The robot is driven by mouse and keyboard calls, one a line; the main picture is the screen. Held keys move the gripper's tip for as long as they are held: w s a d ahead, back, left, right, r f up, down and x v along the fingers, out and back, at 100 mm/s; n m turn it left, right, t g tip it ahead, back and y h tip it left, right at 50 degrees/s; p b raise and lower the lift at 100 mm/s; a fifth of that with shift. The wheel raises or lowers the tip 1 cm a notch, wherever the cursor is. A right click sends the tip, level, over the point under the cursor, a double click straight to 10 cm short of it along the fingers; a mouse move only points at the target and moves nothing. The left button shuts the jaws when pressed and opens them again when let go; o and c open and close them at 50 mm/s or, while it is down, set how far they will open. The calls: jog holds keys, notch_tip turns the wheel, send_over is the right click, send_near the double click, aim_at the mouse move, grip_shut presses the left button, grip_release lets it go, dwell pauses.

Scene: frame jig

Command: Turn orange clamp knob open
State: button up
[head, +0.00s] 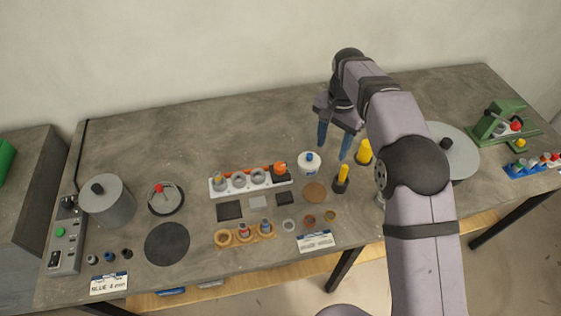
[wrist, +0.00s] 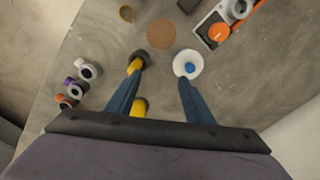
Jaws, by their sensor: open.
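The orange clamp knob (head: 280,168) sits at the right end of a white rack (head: 216,190) that holds several grey rings. In the wrist view the orange knob (wrist: 219,33) is near the top right, beyond my fingertips and apart from them. My gripper (head: 334,148) is open and empty above the table, to the right of the knob in the head view. In the wrist view its blue fingers (wrist: 160,80) are spread, pointing toward the table. No part of the knob is covered by my arm.
A white round pot with a blue knob (head: 309,163) stands between my gripper and the orange knob. Upright yellow-handled pieces (head: 364,151) stand close to my fingers. A brown disc (head: 314,192) lies in front. The table behind the rack is clear.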

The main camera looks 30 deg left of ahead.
send_over(280, 166)
notch_tip(280, 166, down, 3)
jog(key=shift+a+f+m+p, duration=0.1)
jog(key=shift+f+m+p, duration=0.05)
jog(key=shift+m+p, duration=0.25)
jog(key=shift+f, duration=0.1)
jog(key=shift+f+p, duration=0.6)
jog(key=shift+f, duration=2.95)
jog(key=c, duration=1)
